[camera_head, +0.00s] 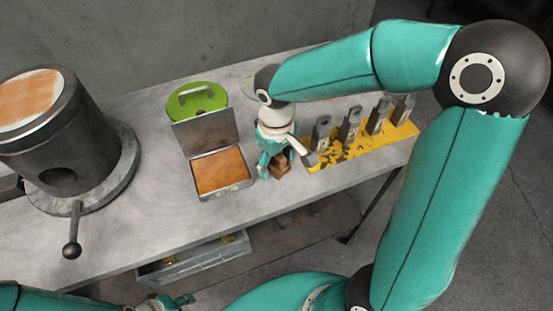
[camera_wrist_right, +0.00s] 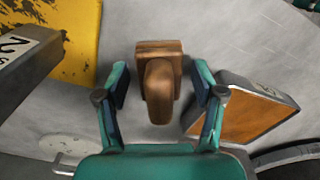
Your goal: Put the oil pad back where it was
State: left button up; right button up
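A brown block with a rounded grip (camera_head: 281,168) stands on the grey bench, just right of an open tin (camera_head: 226,194) with a flat orange-brown surface inside. I cannot tell for certain which of these is the oil pad. My right gripper (camera_head: 283,156) is over the block. In the right wrist view the block (camera_wrist_right: 158,85) is between the two fingers of the right gripper (camera_wrist_right: 159,84), with gaps on both sides, so the gripper is open around it. My left gripper (camera_head: 181,300) shows only in part at the bottom edge; its fingers are unclear.
A yellow worn rack (camera_head: 395,137) with several upright grey metal pieces stands close right of the block. A green round object with a handle (camera_head: 203,98) is behind the tin's raised lid. A dark cylinder with a lever (camera_head: 68,135) stands at left. Bench is clear in front.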

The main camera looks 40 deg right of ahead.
jog(key=shift+r, duration=0.15)
notch_tip(320, 180, up, 12)
jog(key=shift+p, duration=0.65)
dwell(0.3)
